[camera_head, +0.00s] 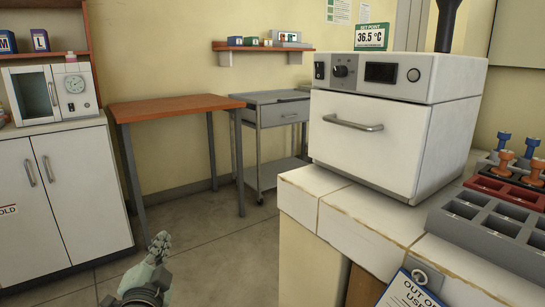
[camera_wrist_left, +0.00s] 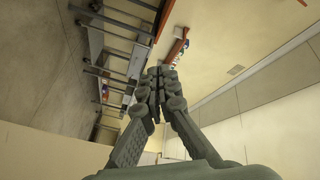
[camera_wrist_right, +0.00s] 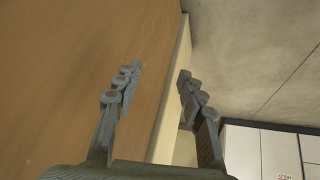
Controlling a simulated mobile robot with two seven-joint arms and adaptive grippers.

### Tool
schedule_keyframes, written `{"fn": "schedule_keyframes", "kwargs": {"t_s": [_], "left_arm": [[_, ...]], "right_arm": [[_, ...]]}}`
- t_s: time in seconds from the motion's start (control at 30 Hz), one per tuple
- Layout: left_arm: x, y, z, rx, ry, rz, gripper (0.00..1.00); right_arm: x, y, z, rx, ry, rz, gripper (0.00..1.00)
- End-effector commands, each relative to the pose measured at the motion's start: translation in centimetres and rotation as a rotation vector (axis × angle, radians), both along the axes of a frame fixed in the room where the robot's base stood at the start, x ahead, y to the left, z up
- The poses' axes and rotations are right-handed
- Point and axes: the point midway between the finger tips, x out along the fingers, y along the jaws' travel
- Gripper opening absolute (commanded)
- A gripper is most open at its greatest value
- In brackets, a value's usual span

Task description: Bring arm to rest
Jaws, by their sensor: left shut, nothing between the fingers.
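My left gripper (camera_head: 159,246) shows at the bottom of the head view, pointing up over the floor, with nothing near its fingers. In the left wrist view its fingers (camera_wrist_left: 157,85) meet and hold nothing. My right gripper (camera_wrist_right: 158,82) shows only in the right wrist view. Its two fingers stand well apart with nothing between them. A brown panel lies to its left, and floor and white cabinet doors lie to its right.
A white incubator (camera_head: 365,144) with a shut door stands on the tiled counter (camera_head: 372,217) at right, beside a grey rack (camera_head: 485,217). An orange-topped table (camera_head: 175,107) and a grey cart (camera_head: 273,115) stand at the back. A white cabinet (camera_head: 65,200) is at left. Floor between is clear.

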Motion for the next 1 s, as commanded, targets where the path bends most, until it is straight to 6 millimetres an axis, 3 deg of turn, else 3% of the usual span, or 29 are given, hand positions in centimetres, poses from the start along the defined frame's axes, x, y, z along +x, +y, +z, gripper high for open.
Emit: {"fn": "schedule_keyframes", "kwargs": {"t_s": [0.03,0.2,0.3,0.43,0.6,0.7,0.97,1.0], "left_arm": [[-1.5,1.3,-3.5,-0.08,0.101,0.046,0.0],[-8.0,4.0,-14.4,-0.317,0.426,0.2,0.0],[-13.2,4.4,-20.1,-0.439,0.618,0.286,0.0],[-20.5,4.1,-25.7,-0.571,0.851,0.385,0.0],[-27.7,2.9,-29.4,-0.68,1.063,0.468,0.0],[-29.9,2.4,-30.3,-0.712,1.126,0.492,0.0],[-30.8,2.4,-30.7,-0.725,1.149,0.51,0.0],[-30.8,2.4,-30.7,-0.724,1.148,0.51,0.0]], "right_arm": [[-0.5,-0.5,-0.3,-0.008,0.029,-0.008,0.4],[-2.1,-2.0,-2.1,-0.03,0.122,-0.035,0.4],[-3.2,-2.8,-3.0,-0.042,0.175,-0.05,0.4],[-4.4,-3.7,-3.9,-0.056,0.236,-0.068,0.4],[-5.6,-4.5,-4.8,-0.067,0.29,-0.085,0.4],[-5.9,-4.8,-5.0,-0.07,0.306,-0.09,0.4],[-6.2,-4.9,-5.3,-0.079,0.309,-0.089,0.4],[-6.2,-4.8,-5.3,-0.079,0.309,-0.089,0.35]]}}
